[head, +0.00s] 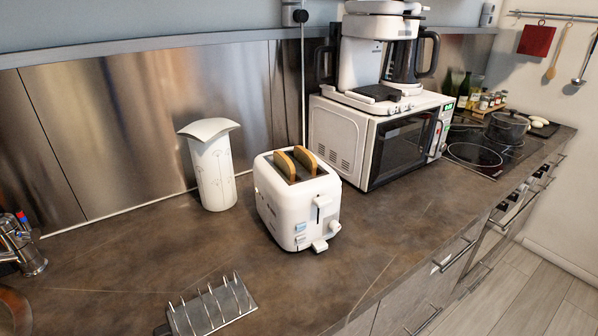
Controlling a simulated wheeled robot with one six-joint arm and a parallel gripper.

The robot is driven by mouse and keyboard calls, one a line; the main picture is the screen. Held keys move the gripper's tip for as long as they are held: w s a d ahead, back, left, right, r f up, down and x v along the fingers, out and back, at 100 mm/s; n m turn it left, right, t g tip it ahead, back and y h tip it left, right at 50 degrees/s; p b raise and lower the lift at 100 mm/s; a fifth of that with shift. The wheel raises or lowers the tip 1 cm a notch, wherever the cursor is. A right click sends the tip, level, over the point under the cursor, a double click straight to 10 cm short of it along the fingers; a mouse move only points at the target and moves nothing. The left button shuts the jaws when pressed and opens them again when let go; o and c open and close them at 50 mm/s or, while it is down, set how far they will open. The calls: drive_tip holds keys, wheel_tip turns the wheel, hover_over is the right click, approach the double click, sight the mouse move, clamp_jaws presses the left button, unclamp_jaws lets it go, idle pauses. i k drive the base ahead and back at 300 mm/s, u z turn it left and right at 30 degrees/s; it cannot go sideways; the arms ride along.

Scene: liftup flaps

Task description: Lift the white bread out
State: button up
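A white toaster (285,205) stands upright on the brown counter, in the middle of the head view. Two bread slices stand side by side in its slots, a left slice (284,166) and a right slice (305,160). Their tops stick up above the toaster; their lower parts are hidden inside. Both look tan with brown crust, and I cannot tell which is the white bread. The toaster's front has a lever, buttons and a knob. My gripper is not in view.
A metal toast rack (211,306) lies at the front of the counter (130,255). A white canister (212,172) stands left of the toaster. A microwave (375,140) with a coffee maker (378,55) on top stands behind right. The counter right of the toaster is clear.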

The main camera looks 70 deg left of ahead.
sight(282, 162)
drive_tip(key=z, duration=0.05)
drive_tip(key=i, duration=1.2)
drive_tip(key=u, duration=3.1)
drive_tip(key=i, duration=0.5)
drive_tip(key=u, duration=0.1)
